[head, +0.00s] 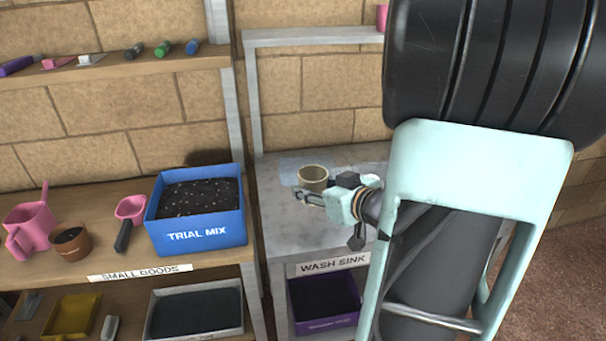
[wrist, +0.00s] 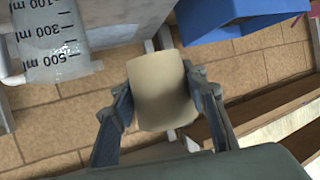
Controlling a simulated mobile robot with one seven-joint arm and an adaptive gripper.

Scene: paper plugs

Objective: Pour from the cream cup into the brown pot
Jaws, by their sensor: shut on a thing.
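The cream cup (head: 313,174) is upright in the head view, over the grey sink bench. My gripper (head: 318,197) is shut on it, and in the wrist view the cup (wrist: 160,88) sits between the two fingers (wrist: 165,105). The cup's contents cannot be made out. The brown pot (head: 75,247) stands on the wooden shelf at the far left of the head view, with dark soil in it. It is well apart from my gripper and does not show in the wrist view.
The blue TRIAL MIX bin (head: 200,235) stands between cup and pot. A pink scoop (head: 130,208) with a dark handle and a pink watering can (head: 32,225) flank the pot. A clear measuring jug (wrist: 52,40) shows in the wrist view. A metal post (head: 238,110) divides the benches.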

